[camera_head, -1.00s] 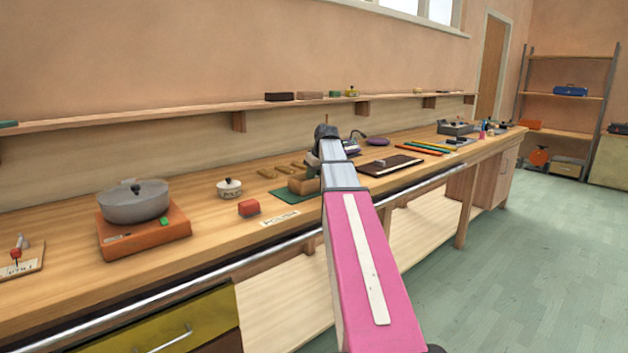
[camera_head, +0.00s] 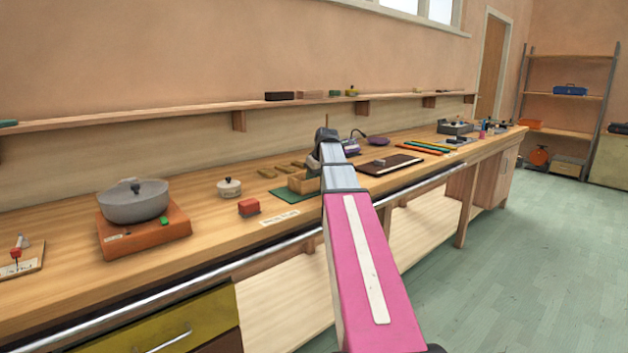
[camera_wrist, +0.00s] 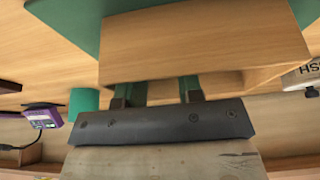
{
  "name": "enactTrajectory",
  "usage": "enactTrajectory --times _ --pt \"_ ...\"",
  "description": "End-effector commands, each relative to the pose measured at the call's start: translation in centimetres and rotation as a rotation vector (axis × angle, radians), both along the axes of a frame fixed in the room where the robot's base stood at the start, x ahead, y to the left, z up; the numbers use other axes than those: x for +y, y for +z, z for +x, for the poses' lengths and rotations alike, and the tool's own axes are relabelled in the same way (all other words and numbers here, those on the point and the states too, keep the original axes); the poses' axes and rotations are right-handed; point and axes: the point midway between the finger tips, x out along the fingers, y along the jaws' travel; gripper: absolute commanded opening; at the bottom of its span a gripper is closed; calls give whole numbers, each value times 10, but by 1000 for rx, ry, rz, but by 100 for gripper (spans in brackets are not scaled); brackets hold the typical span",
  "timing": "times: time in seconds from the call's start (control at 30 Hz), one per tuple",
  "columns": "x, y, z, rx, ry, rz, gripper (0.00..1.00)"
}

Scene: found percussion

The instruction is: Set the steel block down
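My gripper (camera_head: 315,160) reaches down at the wooden box-like piece (camera_head: 303,185) on the green mat (camera_head: 284,195). In the wrist view my two gripper fingers (camera_wrist: 157,91) stand apart, and a broad wooden panel (camera_wrist: 205,42) hides their tips. I cannot see whether anything is between them. I cannot make out the steel block for certain. A small grey block (camera_head: 379,162) lies on the dark board (camera_head: 397,168) to the right, apart from the gripper.
A grey pot (camera_head: 133,204) stands on an orange base (camera_head: 150,238) at the left. A small lidded pot (camera_head: 229,188) and a red block (camera_head: 249,207) are nearer. A purple device (camera_wrist: 43,116) is beside the gripper. Bare bench lies between these things.

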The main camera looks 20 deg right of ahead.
Motion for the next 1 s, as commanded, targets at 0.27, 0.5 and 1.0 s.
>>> enactTrajectory --times 0.27,0.5,1.0 --pt "-7 42 -17 -1 0 0 34" --pt "-13 81 -31 -1 0 0 34" --pt "-17 106 -41 1 0 0 34"
